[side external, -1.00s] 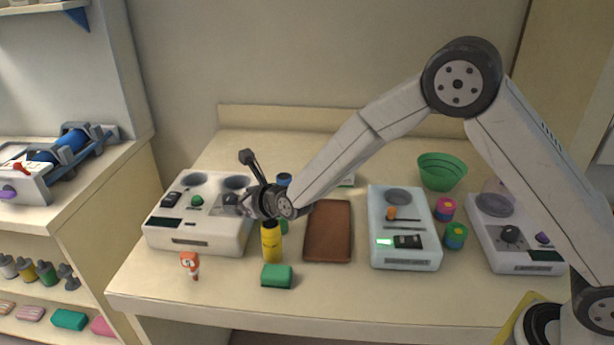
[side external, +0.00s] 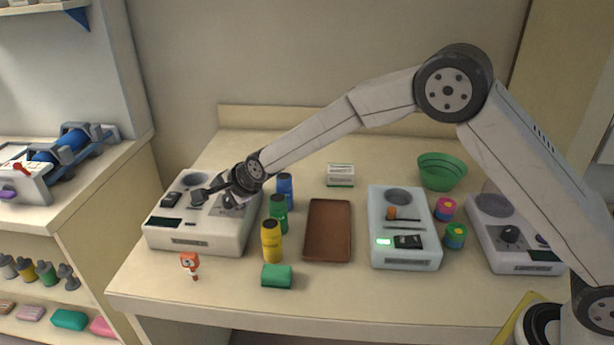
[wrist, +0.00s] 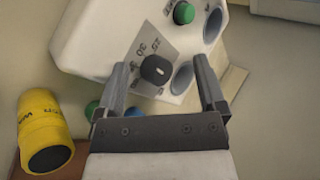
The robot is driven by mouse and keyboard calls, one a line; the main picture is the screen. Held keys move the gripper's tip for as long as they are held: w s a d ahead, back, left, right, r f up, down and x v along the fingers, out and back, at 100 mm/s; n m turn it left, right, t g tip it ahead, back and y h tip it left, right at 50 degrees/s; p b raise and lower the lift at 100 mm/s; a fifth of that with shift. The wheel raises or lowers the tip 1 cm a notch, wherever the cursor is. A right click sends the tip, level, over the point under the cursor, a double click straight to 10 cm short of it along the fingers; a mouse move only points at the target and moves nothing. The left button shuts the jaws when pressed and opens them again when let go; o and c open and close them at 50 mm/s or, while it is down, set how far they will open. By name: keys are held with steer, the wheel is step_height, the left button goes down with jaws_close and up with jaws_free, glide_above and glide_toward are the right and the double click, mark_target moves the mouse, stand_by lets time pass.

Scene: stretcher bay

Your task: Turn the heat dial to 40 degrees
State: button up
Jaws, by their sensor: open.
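The heat dial (wrist: 155,69) is a black knob on a grey plate with printed numbers, on the white machine (side external: 196,240) at the left of the bench. In the wrist view it lies between my open fingertips, with a gap showing on each side. Whether the fingers reach down beside the knob is unclear.
Yellow (side external: 271,242), green (side external: 278,214) and blue (side external: 285,190) bottles stand just right of the machine, close to my gripper. A brown tray (side external: 327,231) lies further right. The machine has a green button (wrist: 184,13).

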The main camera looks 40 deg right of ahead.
steer(key=n, duration=0.3)
steer(key=n+g, duration=0.1)
steer(key=shift+w+r+n, duration=0.25)
steer(key=shift+r+n, duration=0.05)
steer(key=shift+r, duration=0.05)
steer(key=n, duration=0.3)
steer(key=r+n+g+h, duration=0.1)
steer(key=shift+d+n, duration=0.3)
steer(key=shift+d, duration=0.05)
steer(key=n, duration=0.2)
steer(key=d+r+n+g+h, duration=0.1)
steer(key=n, duration=0.1)
steer(key=shift+r+n, duration=0.1)
steer(key=shift+n, duration=0.2)
steer(key=n, duration=0.2)
steer(key=d+r+n+g, duration=0.1)
steer(key=shift+r+n+h, duration=0.1)
steer(key=shift+n+h, duration=0.3)
steer(key=shift+x, duration=3.9)
jaws_close()
